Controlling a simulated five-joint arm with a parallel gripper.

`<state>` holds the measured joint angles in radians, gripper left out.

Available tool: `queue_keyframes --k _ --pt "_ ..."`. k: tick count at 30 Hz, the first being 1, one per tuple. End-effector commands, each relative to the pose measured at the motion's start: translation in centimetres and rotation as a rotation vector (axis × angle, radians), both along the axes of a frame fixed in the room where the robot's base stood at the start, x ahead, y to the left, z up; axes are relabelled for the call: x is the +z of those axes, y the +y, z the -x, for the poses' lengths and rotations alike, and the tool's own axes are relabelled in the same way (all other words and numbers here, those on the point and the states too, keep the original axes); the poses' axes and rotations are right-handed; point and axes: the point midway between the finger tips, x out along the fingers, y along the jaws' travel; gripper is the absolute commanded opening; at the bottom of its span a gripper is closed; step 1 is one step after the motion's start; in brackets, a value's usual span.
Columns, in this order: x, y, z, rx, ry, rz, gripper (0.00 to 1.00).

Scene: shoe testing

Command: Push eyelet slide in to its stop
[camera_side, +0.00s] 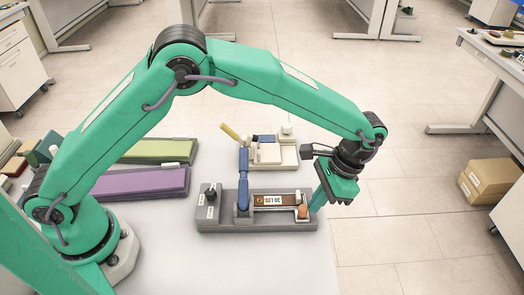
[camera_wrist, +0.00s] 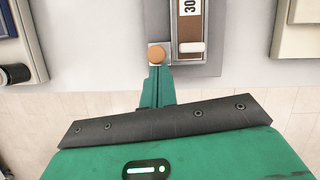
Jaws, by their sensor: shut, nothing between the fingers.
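A dark grey fixture (camera_side: 245,224) lies on the pale table. It carries a brown strip with a white label (camera_side: 272,201); the strip also shows in the wrist view (camera_wrist: 190,32). A round orange-brown knob (camera_side: 303,212), which looks like the eyelet slide's end, sits at the fixture's right end; it also shows in the wrist view (camera_wrist: 157,54). My gripper (camera_side: 316,208) is shut and empty, pointing down just right of the knob. In the wrist view its fingertips (camera_wrist: 157,72) are right at the knob; I cannot tell whether they touch.
A blue lever (camera_side: 243,188) stands upright on the fixture, with a black dial (camera_side: 211,192) to its left. A cream fixture (camera_side: 270,152) stands behind. Purple (camera_side: 142,183) and green (camera_side: 160,150) blocks lie left. The table's front area is clear.

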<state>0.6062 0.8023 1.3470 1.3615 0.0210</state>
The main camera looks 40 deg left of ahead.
Motion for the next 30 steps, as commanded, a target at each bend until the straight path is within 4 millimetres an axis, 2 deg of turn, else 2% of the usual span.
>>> queue_keyframes --k 18,30 --pt "0.0 4.5 4.5 0.005 0.006 0.007 0.0" --pt "-0.1 5.2 5.2 0.005 0.015 0.002 0.0"
